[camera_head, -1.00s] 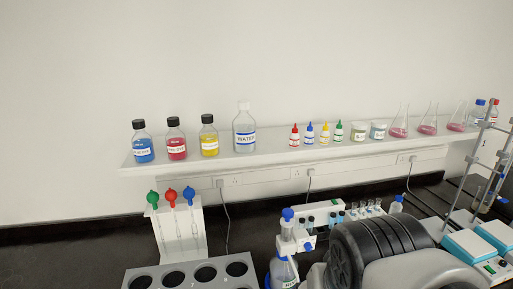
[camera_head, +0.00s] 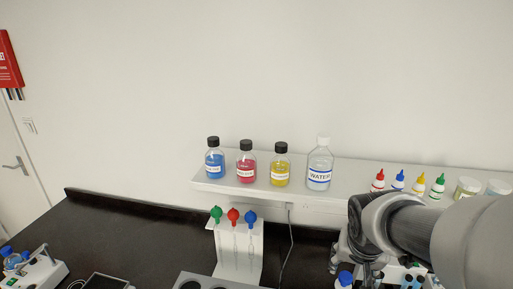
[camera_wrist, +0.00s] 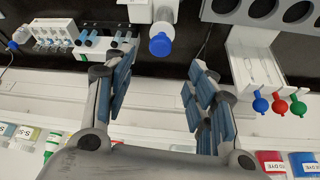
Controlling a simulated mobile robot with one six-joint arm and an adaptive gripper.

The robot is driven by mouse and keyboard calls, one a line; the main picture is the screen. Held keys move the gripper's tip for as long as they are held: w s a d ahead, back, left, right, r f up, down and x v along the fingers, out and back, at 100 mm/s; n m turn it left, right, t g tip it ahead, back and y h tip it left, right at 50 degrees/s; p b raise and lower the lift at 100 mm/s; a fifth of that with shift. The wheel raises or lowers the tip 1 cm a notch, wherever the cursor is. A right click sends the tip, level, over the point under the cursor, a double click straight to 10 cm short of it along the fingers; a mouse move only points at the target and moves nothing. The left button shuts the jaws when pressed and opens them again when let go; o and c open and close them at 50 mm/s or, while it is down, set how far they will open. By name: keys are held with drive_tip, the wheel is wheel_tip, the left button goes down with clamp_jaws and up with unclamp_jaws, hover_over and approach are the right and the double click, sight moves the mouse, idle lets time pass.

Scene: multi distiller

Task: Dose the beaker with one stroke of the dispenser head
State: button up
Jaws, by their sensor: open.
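The dispenser shows in the wrist view as a white head with a round blue cap (camera_wrist: 161,44) at top centre. My gripper (camera_wrist: 155,85) is open, its two padded fingers spread to either side below the cap in that picture, with nothing between them. The gripper and cap look apart, but their depth gap is hard to judge. In the head view the dispenser's blue cap (camera_head: 345,278) is at the bottom edge, and my gripper (camera_head: 362,235) is above it. The dispenser's lower body is hidden. I cannot make out a beaker.
A stand with green, red and blue bulb droppers (camera_head: 234,217) is left of my gripper. A grey rack (camera_head: 212,284) with round holes is at the bottom. The wall shelf (camera_head: 345,184) holds dye bottles, a water bottle (camera_head: 319,165) and small dropper bottles.

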sight(346, 275)
drive_tip(key=b+x, duration=0.1)
drive_tip(key=x, duration=0.9)
drive_tip(key=shift+w+f+b, duration=0.15)
drive_tip(key=shift+f+b, duration=0.05)
drive_tip(key=shift+b, duration=0.15)
drive_tip(key=shift+r, duration=0.1)
drive_tip(key=c, duration=1.1)
